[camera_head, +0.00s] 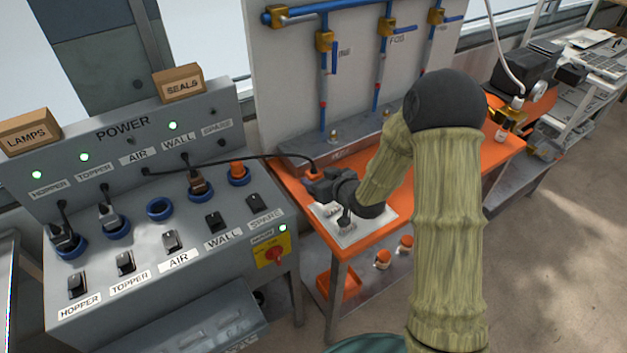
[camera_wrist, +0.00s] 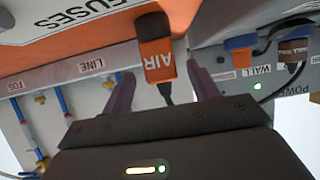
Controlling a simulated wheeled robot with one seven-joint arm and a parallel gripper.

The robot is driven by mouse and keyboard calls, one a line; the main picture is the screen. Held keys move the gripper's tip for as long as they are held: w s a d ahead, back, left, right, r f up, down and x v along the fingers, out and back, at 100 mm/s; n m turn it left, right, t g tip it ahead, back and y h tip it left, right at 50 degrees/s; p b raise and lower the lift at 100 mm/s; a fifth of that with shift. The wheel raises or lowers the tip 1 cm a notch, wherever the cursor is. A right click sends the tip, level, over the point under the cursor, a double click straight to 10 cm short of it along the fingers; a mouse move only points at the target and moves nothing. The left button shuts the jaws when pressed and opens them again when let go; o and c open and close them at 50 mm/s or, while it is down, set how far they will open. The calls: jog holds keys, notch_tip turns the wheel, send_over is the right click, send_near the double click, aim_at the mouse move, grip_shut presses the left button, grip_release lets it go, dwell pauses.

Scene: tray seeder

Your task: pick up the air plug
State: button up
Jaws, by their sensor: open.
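The air plug (camera_head: 313,174) lies on the orange table, with a black cable running left to the power panel. In the wrist view the plug (camera_wrist: 157,60) shows an orange face with an upside-down AIR label and a dark top end. My gripper (camera_head: 318,189) is open at the plug. In the wrist view its two purple fingers (camera_wrist: 160,82) stand on either side of the plug, with gaps on both sides. The cable runs down between the fingers toward the palm. The head view partly hides the fingers.
The power panel (camera_head: 215,108) stands left, with an empty blue socket (camera_head: 160,208) in the AIR column. Hopper (camera_head: 62,238), topper (camera_head: 112,222) and wall (camera_head: 198,184) plugs sit in sockets. A white sheet (camera_head: 350,232) lies below my gripper. Pipes with valves (camera_head: 325,41) rise behind the table.

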aim_at(310, 174)
jog(key=shift+p+x, duration=0.6)
jog(key=shift+x, duration=2.05)
jog(key=shift+s+f, duration=0.15)
jog(key=shift+f, duration=0.05)
jog(key=c, duration=1.1)
jog(key=shift+c, duration=0.2)
jog(key=shift+r, duration=0.15)
notch_tip(310, 174, up, 10)
jog(key=shift+f, duration=0.1)
